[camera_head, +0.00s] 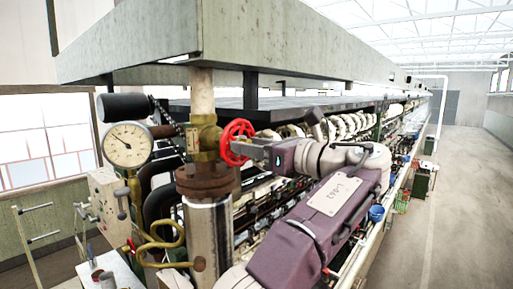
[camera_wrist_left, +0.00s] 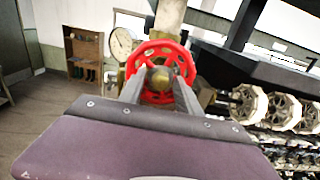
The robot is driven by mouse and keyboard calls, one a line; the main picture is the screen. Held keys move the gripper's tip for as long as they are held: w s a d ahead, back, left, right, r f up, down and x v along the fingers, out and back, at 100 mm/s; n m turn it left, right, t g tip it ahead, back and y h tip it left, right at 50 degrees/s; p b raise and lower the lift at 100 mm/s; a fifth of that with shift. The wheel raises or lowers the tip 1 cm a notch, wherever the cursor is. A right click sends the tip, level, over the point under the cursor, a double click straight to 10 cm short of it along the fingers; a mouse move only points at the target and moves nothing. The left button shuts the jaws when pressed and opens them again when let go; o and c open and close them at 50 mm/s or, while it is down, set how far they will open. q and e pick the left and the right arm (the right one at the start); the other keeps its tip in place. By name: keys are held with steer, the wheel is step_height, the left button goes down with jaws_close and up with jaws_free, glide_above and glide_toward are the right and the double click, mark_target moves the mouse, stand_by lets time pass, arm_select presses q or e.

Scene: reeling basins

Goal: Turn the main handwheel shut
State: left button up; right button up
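The red handwheel (camera_head: 236,142) sits on a brass valve (camera_head: 205,138) above a rusty flange, left of centre in the head view. In the left wrist view the handwheel (camera_wrist_left: 161,58) faces me, with its brass hub in the middle. My left gripper (camera_head: 245,148) reaches it from the right. In the wrist view the fingers (camera_wrist_left: 160,82) stand apart, one on each side of the hub, overlapping the lower part of the wheel. The hub shows between them; I cannot tell whether they touch the wheel. My right gripper is not in view.
A pressure gauge (camera_head: 128,145) stands left of the valve on brass piping (camera_head: 160,252). A large overhead hood (camera_head: 270,50) hangs above. The long reeling machine runs back to the right behind my arm.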

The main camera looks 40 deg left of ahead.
arm_select(q)
jaws_close()
steer(key=m, duration=1)
steer(key=shift+p, duration=0.3)
jaws_free()
steer(key=shift+d, duration=0.15)
